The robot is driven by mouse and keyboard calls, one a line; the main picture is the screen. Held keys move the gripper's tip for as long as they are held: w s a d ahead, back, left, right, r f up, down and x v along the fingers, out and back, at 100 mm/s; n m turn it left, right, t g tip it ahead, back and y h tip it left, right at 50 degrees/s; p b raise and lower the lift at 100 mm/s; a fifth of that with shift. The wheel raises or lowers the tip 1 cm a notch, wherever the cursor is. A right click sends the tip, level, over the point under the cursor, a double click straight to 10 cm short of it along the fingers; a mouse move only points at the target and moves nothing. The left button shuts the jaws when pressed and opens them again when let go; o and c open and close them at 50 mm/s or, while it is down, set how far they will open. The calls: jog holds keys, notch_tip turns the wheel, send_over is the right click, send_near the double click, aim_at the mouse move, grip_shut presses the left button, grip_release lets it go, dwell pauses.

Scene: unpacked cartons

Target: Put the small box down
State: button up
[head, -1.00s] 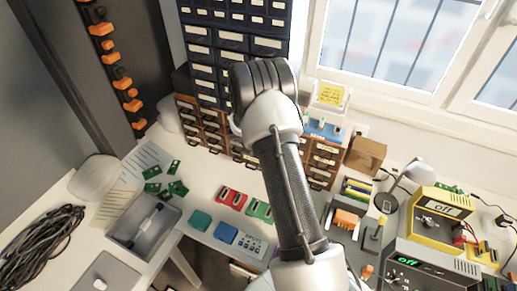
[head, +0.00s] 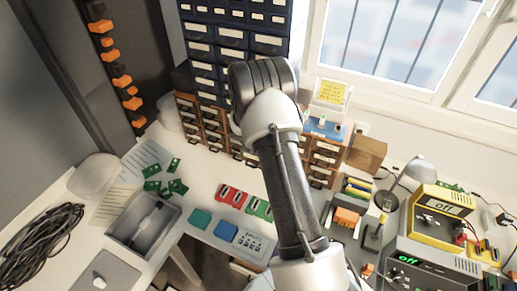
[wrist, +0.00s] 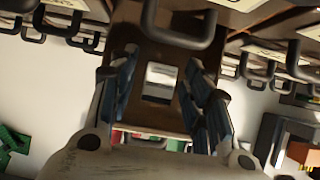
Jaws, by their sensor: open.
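A small brown box (wrist: 180,116) with a pale, shiny patch shows in the wrist view, between the two blue-lined fingers of my gripper (wrist: 160,98). The fingers are open, one on each side of it. I cannot tell whether they touch it, or whether its underside rests on the white table (head: 110,235). In the head view my arm hides the gripper and this box.
Drawer units with handles (wrist: 185,30) stand close to the gripper. A cardboard box (head: 367,154), a lamp and instruments (head: 440,210) crowd the right.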

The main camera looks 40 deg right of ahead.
jog(key=shift+r, duration=0.1)
jog(key=shift+r, duration=0.25)
jog(key=s+a+r+m+p, duration=0.1)
jog(key=s+a+r+m, duration=0.3)
jog(key=r, duration=0.5)
jog(key=s+a+r+m+p, duration=0.1)
jog(key=s+a+r+m, duration=0.25)
jog(key=r, duration=0.65)
jog(key=s+a+r+m+p, duration=0.1)
jog(key=s+a+r+m, duration=0.35)
jog(key=r, duration=0.45)
jog(key=s+a+r+m+y, duration=0.2)
jog(key=s+a+m, duration=0.4)
jog(key=s, duration=0.5)
jog(key=s+a+r+m+t+y, duration=0.1)
jog(key=s+a+r+m+y, duration=0.2)
jog(key=s+a+m, duration=0.3)
jog(key=s+a+r, duration=0.1)
jog(key=s+a, duration=0.2)
jog(key=s, duration=0.1)
jog(key=shift+s+a+r+t, duration=0.2)
jog(key=shift+s+a+t, duration=0.1)
jog(key=shift+s+a, duration=0.1)
jog(key=shift+w, duration=0.1)
